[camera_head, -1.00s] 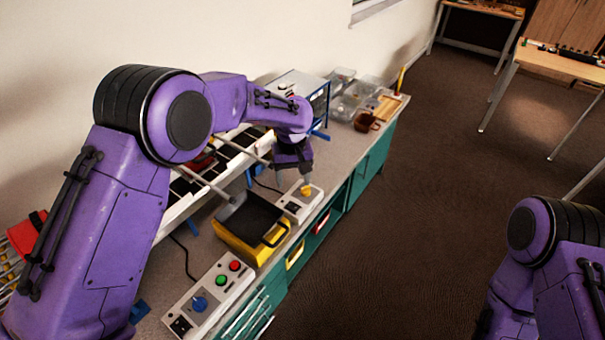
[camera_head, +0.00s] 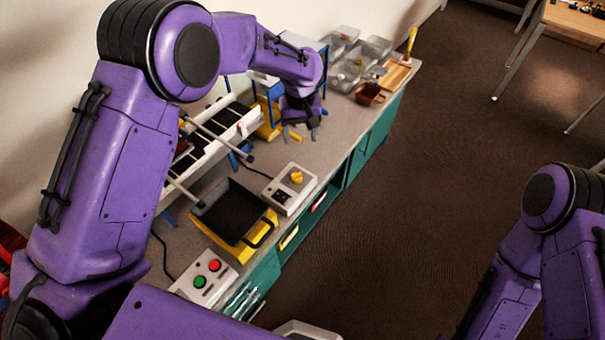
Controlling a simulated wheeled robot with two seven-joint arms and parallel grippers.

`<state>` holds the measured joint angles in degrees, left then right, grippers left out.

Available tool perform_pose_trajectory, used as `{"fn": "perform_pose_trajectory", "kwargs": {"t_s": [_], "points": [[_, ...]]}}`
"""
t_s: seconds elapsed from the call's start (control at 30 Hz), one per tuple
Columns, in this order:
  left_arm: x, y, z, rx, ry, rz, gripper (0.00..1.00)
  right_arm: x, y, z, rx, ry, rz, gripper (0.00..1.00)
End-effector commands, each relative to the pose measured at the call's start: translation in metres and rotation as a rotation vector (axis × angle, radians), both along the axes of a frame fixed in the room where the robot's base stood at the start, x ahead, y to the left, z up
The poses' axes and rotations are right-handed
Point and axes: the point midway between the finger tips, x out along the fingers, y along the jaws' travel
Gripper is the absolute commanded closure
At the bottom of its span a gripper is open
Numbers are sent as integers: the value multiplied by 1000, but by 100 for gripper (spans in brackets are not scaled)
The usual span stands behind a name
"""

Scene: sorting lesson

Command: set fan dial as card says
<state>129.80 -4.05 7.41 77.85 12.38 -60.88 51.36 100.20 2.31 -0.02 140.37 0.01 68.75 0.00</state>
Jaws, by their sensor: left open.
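A grey control box (camera_head: 283,197) with a yellow dial (camera_head: 296,177) stands near the front edge of the bench, beside a black pan. I cannot tell which mark the dial points to. My left gripper (camera_head: 300,132) is open, pointing down, beyond the dial and apart from it. A second grey box (camera_head: 190,289) with a red button (camera_head: 214,265) and a green button (camera_head: 199,282) stands nearer to me, partly hidden by my left arm. I cannot make out a readable card. My right arm is at the right, its gripper out of the picture.
The black pan (camera_head: 232,212) sits in a yellow holder between the two boxes. A white sloped rack (camera_head: 207,150) with rods stands behind it. Clear bins (camera_head: 349,72), a brown mug (camera_head: 368,94) and a wooden tray (camera_head: 395,76) are at the far end. Bench around the dial box is partly clear.

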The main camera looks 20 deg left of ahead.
Motion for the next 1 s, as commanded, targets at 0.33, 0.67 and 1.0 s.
{"fn": "perform_pose_trajectory", "kwargs": {"t_s": [0.33,0.67,1.0], "points": [[-2,5,-61,-2,-1,9,35,0,1,-61,0,-1,0,70],[-2,3,-95,-1,2,6,35,0,0,-74,0,-1,0,70],[-2,4,-165,0,1,6,35,0,0,-64,0,-1,0,70]]}}
